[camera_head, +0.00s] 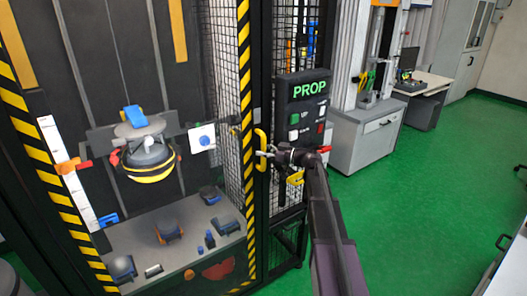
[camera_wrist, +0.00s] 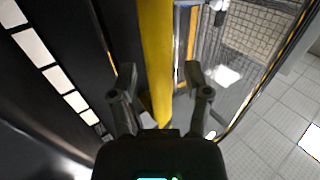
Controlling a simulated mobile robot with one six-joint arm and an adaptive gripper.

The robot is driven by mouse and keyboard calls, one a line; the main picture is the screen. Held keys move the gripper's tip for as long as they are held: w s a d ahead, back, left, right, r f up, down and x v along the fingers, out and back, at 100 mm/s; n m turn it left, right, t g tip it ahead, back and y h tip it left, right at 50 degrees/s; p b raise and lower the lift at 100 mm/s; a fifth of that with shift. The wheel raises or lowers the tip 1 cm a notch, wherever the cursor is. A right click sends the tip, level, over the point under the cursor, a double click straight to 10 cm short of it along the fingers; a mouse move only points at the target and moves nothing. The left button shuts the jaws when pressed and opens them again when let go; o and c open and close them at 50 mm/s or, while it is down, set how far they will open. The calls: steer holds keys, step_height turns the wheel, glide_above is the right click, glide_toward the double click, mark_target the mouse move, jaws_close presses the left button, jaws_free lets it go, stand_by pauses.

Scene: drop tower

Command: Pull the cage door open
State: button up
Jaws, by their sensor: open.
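The cage door's yellow handle (camera_head: 261,136) is an upright bar beside the yellow-and-black striped post (camera_head: 246,150). My gripper (camera_head: 265,154) reaches in from the right, at the lower part of the handle. In the wrist view, my gripper (camera_wrist: 160,78) has its two dark fingers spread apart. Whether either finger touches the bar cannot be told. The door's outline is hard to make out.
A dark control panel (camera_head: 304,105) reading "PROP" hangs just right of the handle. Inside the cage, a rounded drop unit (camera_head: 148,158) hangs above a grey floor (camera_head: 185,222) with several loose parts. The green floor (camera_head: 420,190) at right is open.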

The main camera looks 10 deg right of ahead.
jaws_close()
steer(key=shift+s, duration=0.1)
